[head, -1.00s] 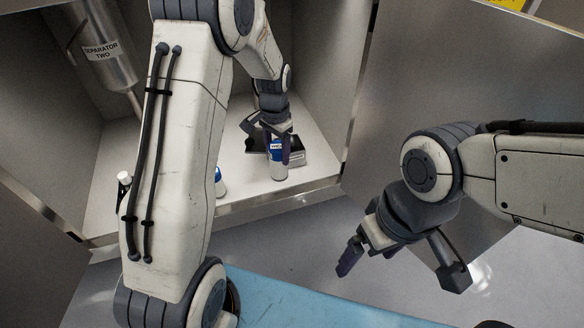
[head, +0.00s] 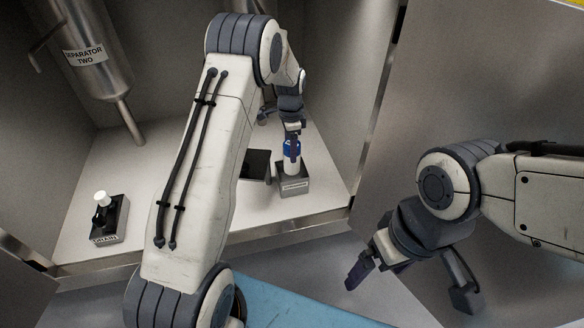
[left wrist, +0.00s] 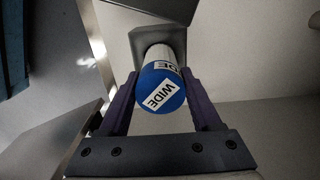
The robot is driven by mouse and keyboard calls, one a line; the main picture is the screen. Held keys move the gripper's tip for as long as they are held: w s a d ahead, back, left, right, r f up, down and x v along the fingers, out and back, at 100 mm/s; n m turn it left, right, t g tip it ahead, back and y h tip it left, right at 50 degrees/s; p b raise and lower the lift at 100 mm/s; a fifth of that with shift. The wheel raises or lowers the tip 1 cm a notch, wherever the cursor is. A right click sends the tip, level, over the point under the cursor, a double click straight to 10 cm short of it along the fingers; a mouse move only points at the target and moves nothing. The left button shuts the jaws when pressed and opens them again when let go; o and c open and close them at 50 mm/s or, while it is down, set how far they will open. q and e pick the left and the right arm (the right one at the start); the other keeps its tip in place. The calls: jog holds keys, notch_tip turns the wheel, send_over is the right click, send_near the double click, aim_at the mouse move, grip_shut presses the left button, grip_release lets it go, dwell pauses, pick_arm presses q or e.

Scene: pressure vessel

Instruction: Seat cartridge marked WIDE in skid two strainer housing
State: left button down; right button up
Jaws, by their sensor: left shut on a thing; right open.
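The cartridge (head: 291,167) is a white cylinder with a blue top. In the left wrist view its cap (left wrist: 160,84) reads WIDE. My left gripper (head: 292,148) is shut on it near the blue end. The cartridge stands about upright, its lower end at the top of a small grey housing (head: 294,187) with a white label too small to read. The housing also shows in the left wrist view (left wrist: 148,38). I cannot tell how deep the cartridge sits in it. My right gripper (head: 362,268) is open and empty, outside the cabinet.
A dark flat plate (head: 256,165) is beside the housing, partly behind my left arm. A labelled block with a white knob (head: 102,198) stands at the left of the cabinet floor. A metal vessel marked SEPARATOR TWO (head: 88,52) hangs above. The cabinet has a front lip (head: 300,232).

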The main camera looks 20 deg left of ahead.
pick_arm(q)
jog(key=f+b, duration=0.1)
jog(key=f, duration=0.1)
jog(key=f+b, duration=0.1)
jog(key=f, duration=0.1)
jog(key=f+b, duration=0.1)
jog(key=f, duration=0.1)
jog(key=shift+w+d, duration=0.1)
jog(key=shift+d, duration=0.15)
jog(key=shift+r, duration=0.15)
jog(key=shift+c, duration=0.4)
grip_release()
jog(key=shift+a, duration=0.1)
jog(key=shift+r+p, duration=0.2)
jog(key=shift+p, duration=0.1)
notch_tip(320, 180, up, 12)
jog(key=p, duration=0.6)
jog(key=shift+f+p, duration=0.2)
jog(key=shift+p, duration=0.1)
jog(key=shift+f, duration=0.1)
